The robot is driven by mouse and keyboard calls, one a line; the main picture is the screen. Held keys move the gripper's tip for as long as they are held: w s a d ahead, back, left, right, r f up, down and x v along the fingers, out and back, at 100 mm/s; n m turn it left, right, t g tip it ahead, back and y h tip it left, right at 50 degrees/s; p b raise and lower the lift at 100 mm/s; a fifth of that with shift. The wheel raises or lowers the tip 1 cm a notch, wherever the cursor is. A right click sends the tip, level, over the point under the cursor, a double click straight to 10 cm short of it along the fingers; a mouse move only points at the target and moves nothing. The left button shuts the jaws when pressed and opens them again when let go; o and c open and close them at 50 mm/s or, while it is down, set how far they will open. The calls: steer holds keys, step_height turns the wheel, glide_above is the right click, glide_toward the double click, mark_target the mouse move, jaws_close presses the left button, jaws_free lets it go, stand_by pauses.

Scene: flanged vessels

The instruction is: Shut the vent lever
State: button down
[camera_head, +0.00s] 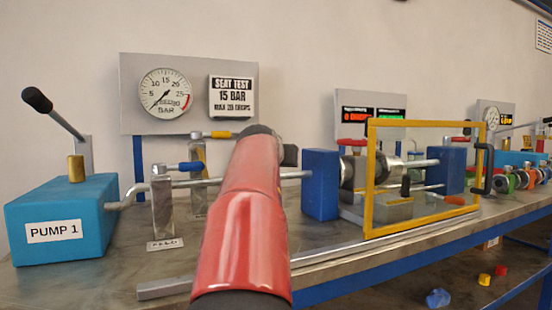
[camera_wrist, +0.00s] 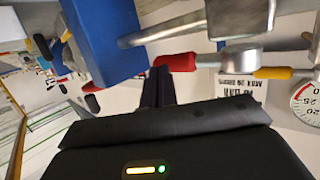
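In the wrist view a red lever handle (camera_wrist: 177,62) lies just past my fingertips. It joins a round metal valve body (camera_wrist: 240,57) on a pipe, with a yellow handle (camera_wrist: 272,73) on the other side. No label marks either as the vent lever. My gripper (camera_wrist: 158,72) has its dark fingers side by side with no clear gap and nothing seen between them. Whether the tips touch the red handle cannot be told. In the head view my red arm hides the gripper and the red handle. The yellow handle (camera_head: 220,134) and a blue handle (camera_head: 190,167) show left of it.
A blue pump (camera_head: 65,220) with a raised black-tipped lever (camera_head: 38,100) stands at left. A blue block (camera_head: 320,184) and a yellow-framed clear guard (camera_head: 369,190) stand right of my arm. A pressure gauge (camera_head: 165,94) hangs behind. The bench front (camera_head: 210,270) is mostly clear.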

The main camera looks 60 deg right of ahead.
steer(key=shift+w+d, duration=0.2)
steer(key=shift+d, duration=0.35)
stand_by(0.4)
steer(key=s+a+r, duration=0.3)
steer(key=s+a, duration=0.4)
steer(key=s, duration=0.4)
steer(key=shift+s+a+r+b, duration=0.15)
steer(key=shift+r+b, duration=0.15)
steer(key=shift+b, duration=0.05)
